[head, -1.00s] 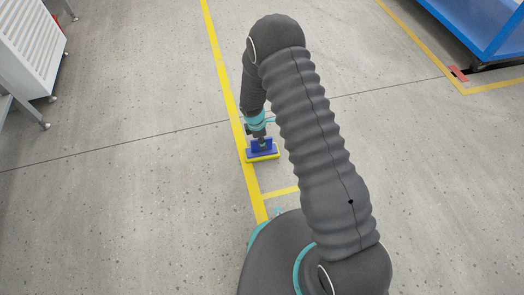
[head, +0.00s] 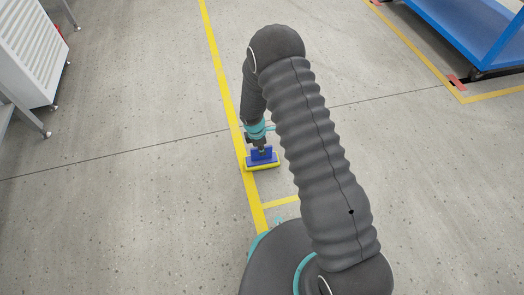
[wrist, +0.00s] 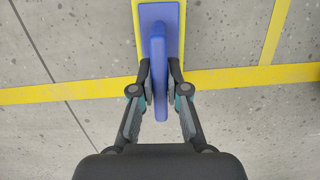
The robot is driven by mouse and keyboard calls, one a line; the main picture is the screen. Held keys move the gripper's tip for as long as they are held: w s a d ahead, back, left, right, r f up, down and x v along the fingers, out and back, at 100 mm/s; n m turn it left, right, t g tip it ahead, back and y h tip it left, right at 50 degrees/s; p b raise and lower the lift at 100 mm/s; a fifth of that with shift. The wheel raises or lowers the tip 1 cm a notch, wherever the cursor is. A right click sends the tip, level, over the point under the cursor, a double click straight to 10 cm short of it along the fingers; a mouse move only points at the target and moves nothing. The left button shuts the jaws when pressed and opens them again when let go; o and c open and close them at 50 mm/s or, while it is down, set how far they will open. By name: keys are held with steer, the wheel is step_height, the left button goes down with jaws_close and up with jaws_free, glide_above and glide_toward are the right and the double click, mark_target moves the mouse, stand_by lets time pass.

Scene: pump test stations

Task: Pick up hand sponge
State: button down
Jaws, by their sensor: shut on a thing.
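The hand sponge has a yellow pad under a blue plate with an upright blue handle. In the head view the sponge (head: 262,162) is low by the yellow floor line, below the end of my arm. I cannot tell whether it touches the floor. In the wrist view the sponge (wrist: 159,40) is at the top centre, its far end cut off by the frame. My gripper (wrist: 160,70) is shut on the blue handle, one finger on each side. In the head view my gripper (head: 261,146) is small and partly hidden by my wrist.
Yellow lines (head: 228,95) are painted on the grey concrete floor. A white slatted cabinet (head: 30,50) stands at the upper left and a blue cart (head: 470,35) at the upper right. The floor around the sponge looks clear.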

steer(key=r, duration=0.4)
steer(key=shift+s+d+r+p, duration=0.15)
steer(key=shift+d+r+p, duration=0.1)
steer(key=shift+r+p, duration=0.1)
steer(key=s+d+r, duration=0.6)
steer(key=d, duration=0.2)
steer(key=shift+s+d+p, duration=0.4)
steer(key=shift+p, duration=0.05)
steer(key=shift+r, duration=0.1)
